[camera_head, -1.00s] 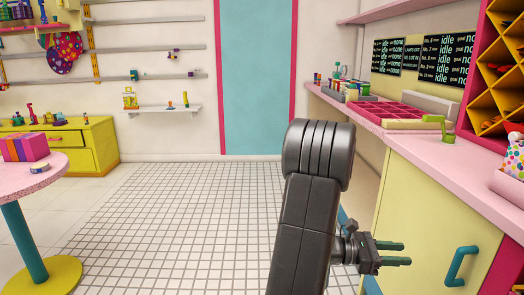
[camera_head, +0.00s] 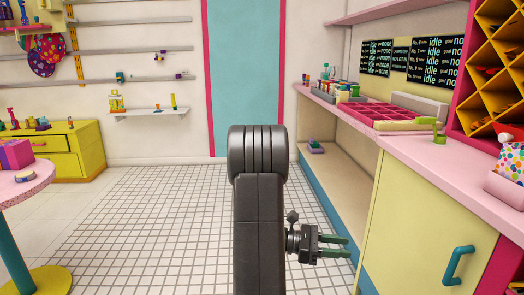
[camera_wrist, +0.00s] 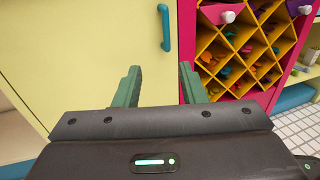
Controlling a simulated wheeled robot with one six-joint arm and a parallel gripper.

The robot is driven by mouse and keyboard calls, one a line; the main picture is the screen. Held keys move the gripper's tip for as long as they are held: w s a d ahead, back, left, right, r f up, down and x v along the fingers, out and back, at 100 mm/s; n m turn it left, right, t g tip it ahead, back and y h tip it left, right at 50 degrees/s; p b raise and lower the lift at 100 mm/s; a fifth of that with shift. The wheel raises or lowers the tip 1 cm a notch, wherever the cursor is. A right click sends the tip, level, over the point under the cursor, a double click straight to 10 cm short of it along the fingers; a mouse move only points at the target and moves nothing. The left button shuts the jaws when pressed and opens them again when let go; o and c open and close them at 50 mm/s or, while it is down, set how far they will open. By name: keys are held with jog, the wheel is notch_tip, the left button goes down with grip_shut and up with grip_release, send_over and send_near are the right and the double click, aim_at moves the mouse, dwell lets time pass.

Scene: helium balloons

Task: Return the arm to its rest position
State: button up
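My gripper (camera_head: 338,246) is at the lower middle of the head view, to the right of my dark arm link. Its two green fingers point right, towards the pale yellow cabinet front. In the wrist view my gripper (camera_wrist: 158,88) shows both green fingers spread apart with nothing between them. My arm (camera_head: 258,200) stands upright in the middle of the head view, bent over at the top.
The pink counter (camera_head: 465,185) and yellow cabinet door (camera_head: 420,220) with a teal handle (camera_head: 458,265) are on the right. A pink round table (camera_head: 22,183) is at the left. The tiled floor (camera_head: 150,220) ahead is clear.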

jog(key=shift+w+a+p, duration=0.2)
jog(key=shift+w+a, duration=0.05)
jog(key=shift+a, duration=1)
jog(key=shift+w+a+p, duration=0.15)
jog(key=shift+w+a, duration=0.1)
jog(key=shift+a, duration=0.95)
jog(key=shift+s, duration=0.1)
